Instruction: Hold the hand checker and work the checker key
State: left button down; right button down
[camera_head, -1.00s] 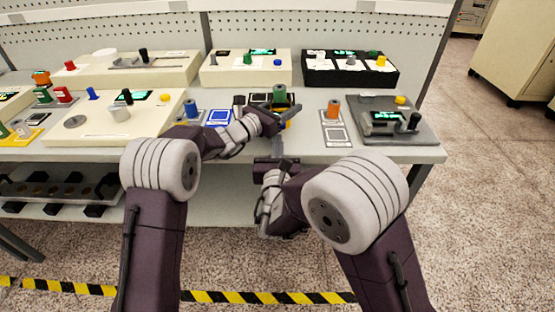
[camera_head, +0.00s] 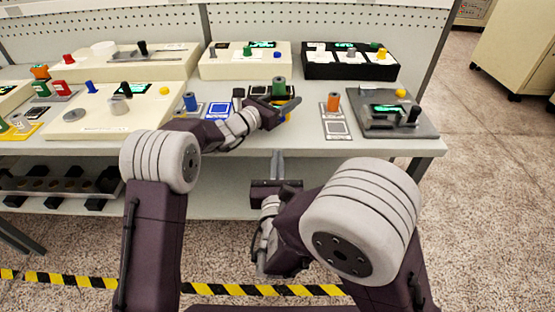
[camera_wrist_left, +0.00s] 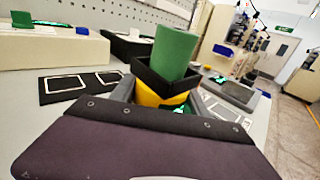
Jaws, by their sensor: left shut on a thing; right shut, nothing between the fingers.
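The hand checker shows in the left wrist view as a yellow body (camera_wrist_left: 150,97) with a black square collar and a small lit green display low at its right. A green spindle (camera_wrist_left: 167,50) stands upright in the collar; it also shows in the head view (camera_head: 279,86). My left gripper (camera_head: 288,108) is shut on the yellow body, whose lower part its fingers hide. I cannot tell whether the checker touches the table. My right gripper (camera_head: 277,163) is shut and empty, below and apart from the checker at the table's front edge. I cannot make out the checker key.
A grey device (camera_head: 395,130) with a black knob and yellow button stands at the right. An orange spindle (camera_head: 334,102) stands on a grey mat (camera_head: 336,130). A blue spindle (camera_head: 190,102) stands left of my left gripper. Cream and black consoles line the back.

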pick_arm(q)
jog(key=shift+f, duration=0.15)
jog(key=c, duration=0.7)
grip_release()
jog(key=shift+o, duration=1.2)
jog(key=shift+w+a, duration=0.1)
